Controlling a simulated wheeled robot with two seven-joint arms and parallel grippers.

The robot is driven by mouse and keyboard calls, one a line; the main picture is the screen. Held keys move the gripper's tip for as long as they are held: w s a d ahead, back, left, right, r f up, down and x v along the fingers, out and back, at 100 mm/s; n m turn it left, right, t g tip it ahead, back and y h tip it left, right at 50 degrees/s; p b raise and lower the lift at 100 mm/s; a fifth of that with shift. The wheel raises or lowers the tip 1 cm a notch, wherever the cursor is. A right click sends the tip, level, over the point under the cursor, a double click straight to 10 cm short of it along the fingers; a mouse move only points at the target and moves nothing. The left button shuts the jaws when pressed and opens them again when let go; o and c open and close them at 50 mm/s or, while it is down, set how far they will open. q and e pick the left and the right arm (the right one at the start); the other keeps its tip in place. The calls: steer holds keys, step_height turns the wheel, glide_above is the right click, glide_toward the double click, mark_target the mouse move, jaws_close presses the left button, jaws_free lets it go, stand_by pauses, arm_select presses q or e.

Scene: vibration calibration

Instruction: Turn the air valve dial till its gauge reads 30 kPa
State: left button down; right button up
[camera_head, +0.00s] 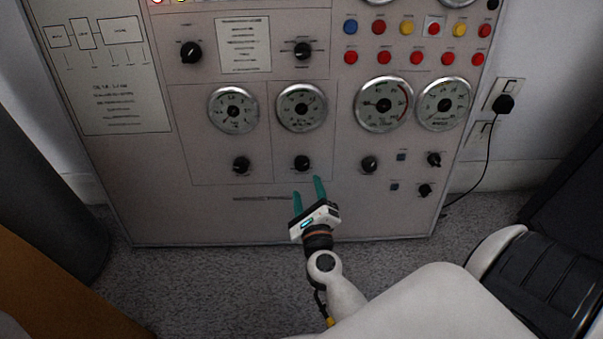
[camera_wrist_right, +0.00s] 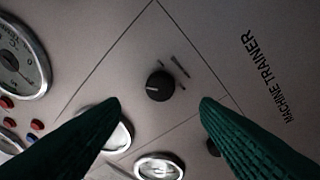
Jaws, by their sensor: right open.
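A black dial (camera_head: 302,163) sits low on the panel, below a round white gauge (camera_head: 302,107); the label and needle reading are too small to tell. My right gripper (camera_head: 308,185) is open, its two green fingers pointing up the panel just below this dial. In the right wrist view the same dial (camera_wrist_right: 160,86) lies between the fingertips of my right gripper (camera_wrist_right: 160,103), with nothing held. Whether they touch the panel cannot be told. The gauge (camera_wrist_right: 112,132) is partly hidden by a finger there. My left gripper is not in view.
Another dial (camera_head: 240,165) under its own gauge (camera_head: 233,110) stands to the left. A further dial (camera_head: 369,164) and small switches stand to the right. Coloured buttons (camera_head: 384,58) are higher up. A plug with a cable (camera_head: 503,103) is on the right wall.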

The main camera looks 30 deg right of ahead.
mark_target(302, 167)
steer(key=x, duration=0.7)
